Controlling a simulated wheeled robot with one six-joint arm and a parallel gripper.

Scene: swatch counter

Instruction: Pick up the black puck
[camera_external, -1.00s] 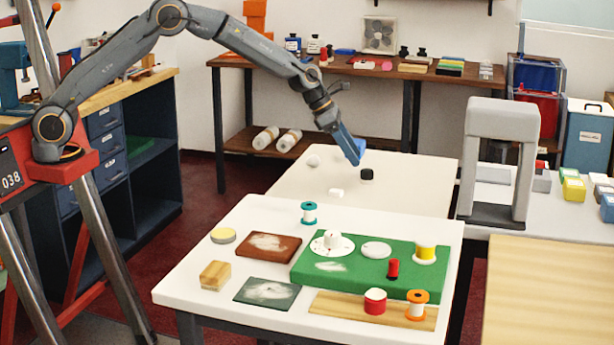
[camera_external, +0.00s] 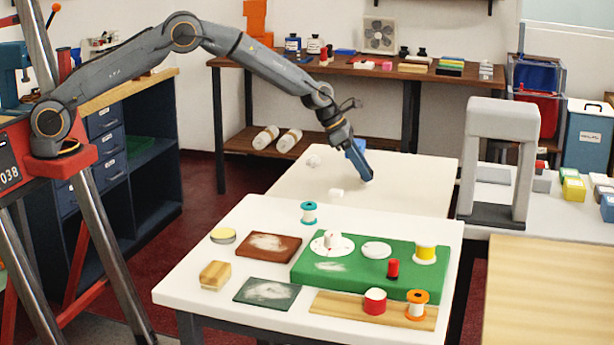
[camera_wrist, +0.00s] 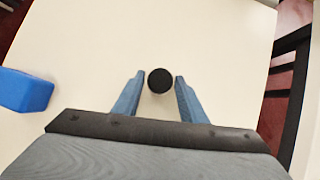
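The black puck (camera_wrist: 160,81) stands on the white far table (camera_wrist: 160,35). In the wrist view it lies between the tips of my gripper's two blue fingers, with a narrow gap showing on either side. My gripper (camera_wrist: 158,88) is open around it. In the external view my gripper (camera_external: 366,180) points down at the far table, and its fingers hide the puck.
A blue block (camera_wrist: 25,90) lies left of my gripper in the wrist view. A grey arch (camera_external: 499,165) stands to the right. The near table (camera_external: 185,285) holds spools and pads.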

